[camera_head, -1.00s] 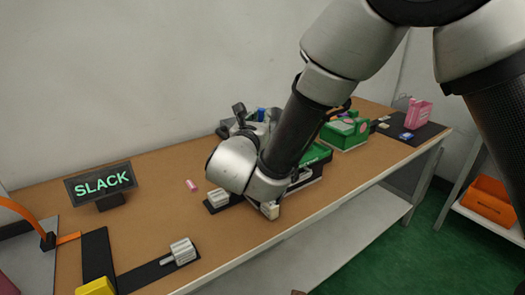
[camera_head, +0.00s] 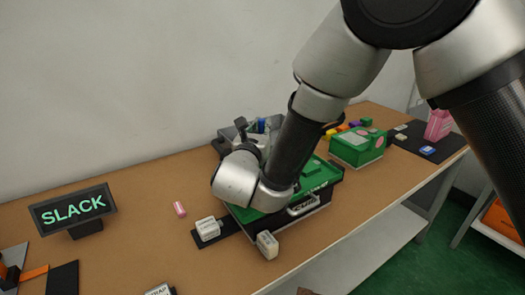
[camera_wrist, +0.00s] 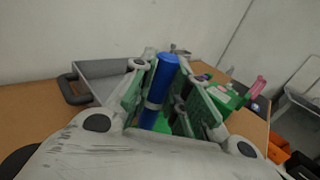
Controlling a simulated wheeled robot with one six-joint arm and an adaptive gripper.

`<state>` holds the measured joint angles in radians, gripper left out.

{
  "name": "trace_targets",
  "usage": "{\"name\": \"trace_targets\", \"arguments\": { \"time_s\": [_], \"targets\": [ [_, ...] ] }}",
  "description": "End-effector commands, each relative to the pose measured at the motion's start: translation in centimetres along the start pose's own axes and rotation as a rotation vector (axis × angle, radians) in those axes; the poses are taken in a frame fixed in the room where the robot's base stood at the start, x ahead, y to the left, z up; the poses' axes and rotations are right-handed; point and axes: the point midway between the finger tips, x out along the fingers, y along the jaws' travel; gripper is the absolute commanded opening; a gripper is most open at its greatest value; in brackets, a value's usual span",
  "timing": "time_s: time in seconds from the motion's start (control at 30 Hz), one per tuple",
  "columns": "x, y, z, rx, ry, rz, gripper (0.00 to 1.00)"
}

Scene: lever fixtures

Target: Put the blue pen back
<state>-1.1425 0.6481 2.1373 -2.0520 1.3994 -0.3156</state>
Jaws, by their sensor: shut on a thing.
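The blue pen (camera_wrist: 159,90) stands nearly upright between the two fingers of my gripper (camera_wrist: 162,76) in the wrist view. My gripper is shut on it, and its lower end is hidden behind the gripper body. In the head view a small blue piece of the pen (camera_head: 260,125) shows beside my gripper (camera_head: 250,130), near the grey tray at the back of the table. My forearm covers much of this area. I cannot tell whether the pen touches anything below.
A grey tray (camera_wrist: 92,70) is left of the gripper. A green case (camera_head: 315,178) lies under my arm, with a green box (camera_head: 358,147) to its right. White blocks (camera_head: 267,244) and a pink eraser (camera_head: 179,209) lie in front. A SLACK sign (camera_head: 73,208) stands left.

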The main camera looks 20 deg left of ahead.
Motion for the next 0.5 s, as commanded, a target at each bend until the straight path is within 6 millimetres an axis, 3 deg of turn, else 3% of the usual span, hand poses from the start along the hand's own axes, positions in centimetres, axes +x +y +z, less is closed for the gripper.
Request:
{"name": "trace_targets", "arguments": {
  "time_s": [0.4,0.5],
  "targets": [
    [0.0,0.0,-5.0,-0.001,0.001,0.0,0.04],
    [0.0,0.0,-5.3,0.001,0.0,0.0,0.04]
  ]
}}
